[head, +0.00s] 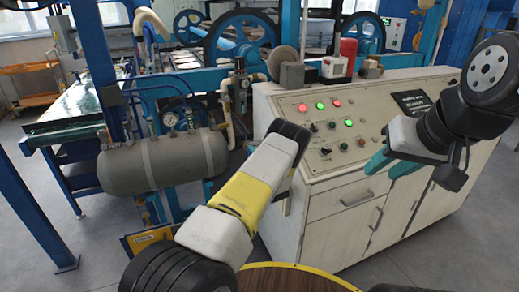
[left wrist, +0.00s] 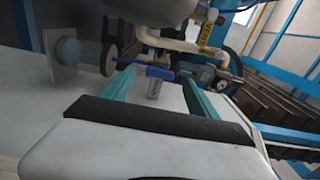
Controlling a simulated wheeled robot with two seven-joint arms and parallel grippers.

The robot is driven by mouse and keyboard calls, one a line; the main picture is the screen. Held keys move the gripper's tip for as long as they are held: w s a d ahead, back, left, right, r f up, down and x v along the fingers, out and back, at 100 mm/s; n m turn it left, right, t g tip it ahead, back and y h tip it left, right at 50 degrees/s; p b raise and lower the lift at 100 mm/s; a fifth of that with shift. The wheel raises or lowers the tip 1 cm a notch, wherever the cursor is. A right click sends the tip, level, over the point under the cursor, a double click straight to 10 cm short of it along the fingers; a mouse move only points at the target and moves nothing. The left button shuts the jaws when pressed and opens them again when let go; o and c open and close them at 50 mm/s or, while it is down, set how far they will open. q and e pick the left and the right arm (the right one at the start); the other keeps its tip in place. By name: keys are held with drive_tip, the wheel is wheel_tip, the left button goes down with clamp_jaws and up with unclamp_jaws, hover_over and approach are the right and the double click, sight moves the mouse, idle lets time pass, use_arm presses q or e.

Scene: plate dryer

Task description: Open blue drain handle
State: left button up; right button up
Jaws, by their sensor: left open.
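The blue drain handle (left wrist: 158,72) shows in the left wrist view as a small flat blue lever on a pale metal valve (left wrist: 154,88). It lies between the fingertips of my left gripper (left wrist: 157,79), which is open, with a finger on each side. I cannot tell whether either finger touches it. In the head view my left wrist (head: 285,140) hides these fingers, and I cannot make out the handle there. My right gripper (head: 385,166) is open and empty in front of the white control cabinet (head: 335,205).
A grey-green tank (head: 165,161) with a gauge and brass fittings stands left of my left arm. A round brown tabletop (head: 290,280) is at the bottom.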

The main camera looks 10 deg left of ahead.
use_arm(q)
drive_tip(key=shift+v, duration=1.6)
drive_tip(key=s+a+r+n+g+y, duration=0.25)
drive_tip(key=a+r+g, duration=0.2)
drive_tip(key=r, duration=0.25)
drive_tip(key=s+a+r+n+g+y, duration=0.1)
drive_tip(key=s+a+r+n+g, duration=0.25)
drive_tip(key=a+r, duration=0.2)
drive_tip(key=s+a+r+n+g+h, duration=0.2)
drive_tip(key=s+r+n+g, duration=0.2)
drive_tip(key=s+r, duration=0.75)
drive_tip(key=s+d+r+t+h, duration=0.1)
drive_tip(key=s+d+r+h, duration=0.2)
drive_tip(key=s+d, duration=0.3)
drive_tip(key=s+d+r+t+h, duration=0.1)
drive_tip(key=s+d+r+h, duration=0.3)
drive_tip(key=s, duration=0.9)
drive_tip(key=s+d+r+t+h, duration=0.1)
drive_tip(key=s+d+r+h, duration=0.3)
drive_tip(key=s+d+h, duration=0.2)
drive_tip(key=s+d, duration=0.2)
drive_tip(key=s, duration=0.2)
drive_tip(key=shift+d+r+h, duration=0.2)
drive_tip(key=shift+d+h, duration=0.1)
drive_tip(key=shift+h, duration=0.05)
